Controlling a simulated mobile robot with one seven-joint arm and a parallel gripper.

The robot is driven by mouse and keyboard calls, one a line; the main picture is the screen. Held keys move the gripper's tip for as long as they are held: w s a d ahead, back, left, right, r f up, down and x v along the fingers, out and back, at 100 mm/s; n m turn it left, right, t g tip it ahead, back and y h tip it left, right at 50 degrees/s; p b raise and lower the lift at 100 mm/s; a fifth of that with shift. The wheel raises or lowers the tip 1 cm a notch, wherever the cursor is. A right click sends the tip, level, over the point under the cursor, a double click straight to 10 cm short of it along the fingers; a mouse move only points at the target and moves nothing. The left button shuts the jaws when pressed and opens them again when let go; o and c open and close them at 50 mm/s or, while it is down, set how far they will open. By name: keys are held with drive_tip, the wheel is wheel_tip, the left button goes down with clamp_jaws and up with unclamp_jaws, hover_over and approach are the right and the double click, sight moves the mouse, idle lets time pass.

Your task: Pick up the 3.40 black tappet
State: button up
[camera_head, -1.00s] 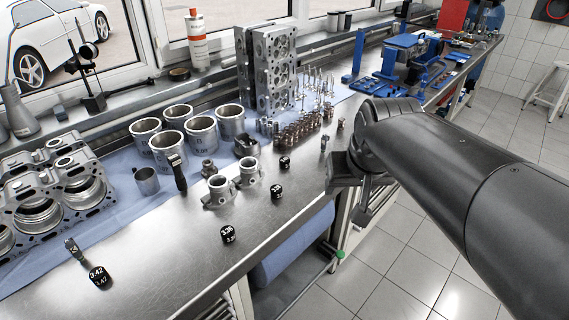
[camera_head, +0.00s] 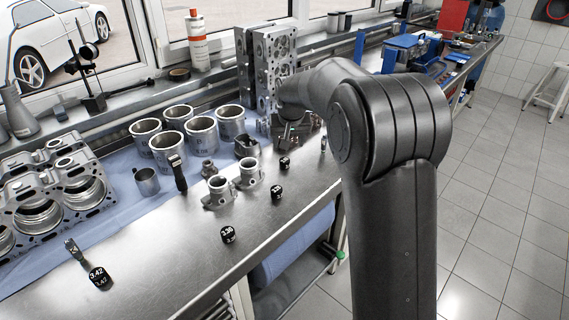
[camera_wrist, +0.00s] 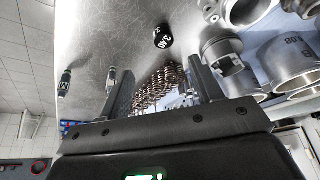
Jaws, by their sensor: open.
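Several black tappets with white number markings stand in a row on the steel bench. The far one (camera_head: 285,163) is the nearest to my gripper, but its number is too small to read in the head view. A black tappet (camera_wrist: 162,37) also shows in the wrist view, beyond my fingertips, its white digits turned over and not clearly legible. The other black tappets are marked about 3.38 (camera_head: 277,192), 3.36 (camera_head: 228,235) and 3.42 (camera_head: 99,277). My gripper (camera_head: 291,133) is open and empty over the bench; its two fingers (camera_wrist: 161,68) stand apart in the wrist view.
Coppery springs (camera_wrist: 158,88) lie between and below my fingers in the wrist view. The cylinder head (camera_head: 268,65) stands behind my gripper. The bench front is mostly clear.

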sight(285, 161)
drive_tip(key=x, duration=1.3)
drive_tip(key=shift+w+a+r, duration=0.1)
drive_tip(key=shift+w+a, duration=0.2)
drive_tip(key=shift+w, duration=0.05)
drive_tip(key=shift+c, duration=0.2)
drive_tip(key=c, duration=1)
